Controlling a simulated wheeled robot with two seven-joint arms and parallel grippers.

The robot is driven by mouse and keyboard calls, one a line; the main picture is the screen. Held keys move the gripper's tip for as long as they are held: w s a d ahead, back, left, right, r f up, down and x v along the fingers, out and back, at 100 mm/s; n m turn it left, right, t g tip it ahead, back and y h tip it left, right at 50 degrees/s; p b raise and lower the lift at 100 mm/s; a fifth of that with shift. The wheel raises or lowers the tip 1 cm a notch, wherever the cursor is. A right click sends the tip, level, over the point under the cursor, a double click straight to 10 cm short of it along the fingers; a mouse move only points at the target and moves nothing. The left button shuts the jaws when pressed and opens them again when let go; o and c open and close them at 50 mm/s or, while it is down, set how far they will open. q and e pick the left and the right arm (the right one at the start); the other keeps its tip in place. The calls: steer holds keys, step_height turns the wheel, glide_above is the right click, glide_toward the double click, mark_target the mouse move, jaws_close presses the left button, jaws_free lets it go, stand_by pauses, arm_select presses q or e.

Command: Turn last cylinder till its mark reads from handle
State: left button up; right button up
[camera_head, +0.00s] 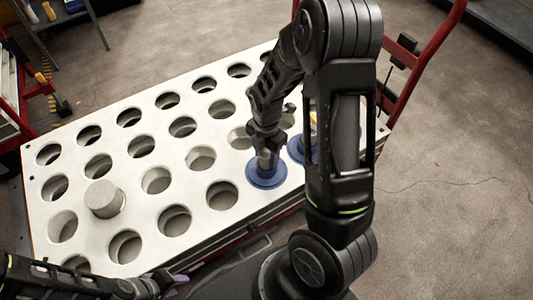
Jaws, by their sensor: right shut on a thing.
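My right gripper (267,150) reaches down from above and is shut on the top of a cylinder with a blue flange (256,180). The flange sits on the white plate full of holes (140,190). A second blue-flanged piece (296,150) is beside it, mostly hidden behind my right arm. A plain grey cylinder (104,198) stands upright in the plate at the left. No mark can be made out on any cylinder. The red cart handle (431,55) rises at the right. My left gripper (168,284) is low at the bottom edge, partly cut off; its jaws are unclear.
Most holes in the plate look empty. A red frame (38,92) stands at the far left, and a shelf with small items (55,18) is behind it. A dark bench (505,25) is at the top right. The concrete floor at the right is clear.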

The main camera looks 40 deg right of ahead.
jaws_close()
steer(key=shift+r, duration=0.1)
stand_by(0.4)
steer(key=shift+n, duration=1.6)
steer(key=shift+r+n+p, duration=0.1)
steer(key=shift+n+p, duration=0.5)
steer(key=shift+n, duration=0.9)
